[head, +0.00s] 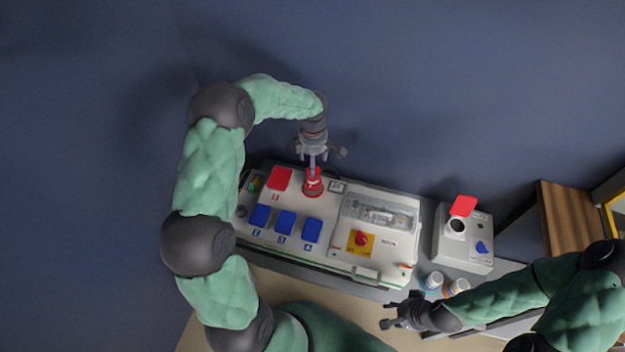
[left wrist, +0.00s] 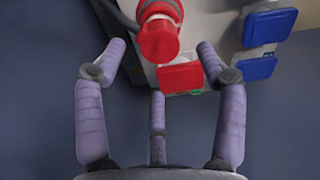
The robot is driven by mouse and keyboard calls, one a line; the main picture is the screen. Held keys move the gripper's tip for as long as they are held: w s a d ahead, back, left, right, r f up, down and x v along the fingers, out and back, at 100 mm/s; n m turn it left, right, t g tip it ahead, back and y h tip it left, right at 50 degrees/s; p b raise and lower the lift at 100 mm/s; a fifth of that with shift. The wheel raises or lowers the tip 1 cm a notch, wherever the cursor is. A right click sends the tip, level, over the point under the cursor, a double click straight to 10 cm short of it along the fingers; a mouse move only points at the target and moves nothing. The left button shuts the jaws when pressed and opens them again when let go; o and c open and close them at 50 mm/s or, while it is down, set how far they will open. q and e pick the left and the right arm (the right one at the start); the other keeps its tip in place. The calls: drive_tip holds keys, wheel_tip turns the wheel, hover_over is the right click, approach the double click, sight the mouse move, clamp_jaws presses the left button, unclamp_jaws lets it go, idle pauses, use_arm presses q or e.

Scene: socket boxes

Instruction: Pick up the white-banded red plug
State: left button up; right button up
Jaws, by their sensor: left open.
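The red plug (head: 313,184) with a white band stands at a socket in the upper row of the white socket box (head: 385,270). In the left wrist view the plug (left wrist: 158,42) is at the top centre, its white band above the red end, a dark cable beside it. My left gripper (head: 314,160) is open just above the plug in the head view. Its fingers (left wrist: 158,90) are spread in the wrist view, and the plug lies beyond their tips, not gripped. My right gripper (head: 390,314) is empty at the lower right, its fingers apart.
A red flap (head: 279,179) sits left of the plug, with blue flaps (head: 285,223) below. A red-yellow switch (head: 361,242) is on the box. A smaller box (head: 463,240) with a raised red lid stands right. Two small cylinders (head: 433,281) stand near my right gripper.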

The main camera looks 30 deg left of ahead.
sight(313, 179)
use_arm(q)
drive_tip(key=shift+a+f, duration=0.1)
drive_tip(key=shift+f, duration=0.85)
wheel_tip(313, 179, down, 5)
drive_tip(key=shift+f+b, duration=0.1)
drive_tip(key=shift+b, duration=1.05)
drive_tip(key=c, duration=1.3)
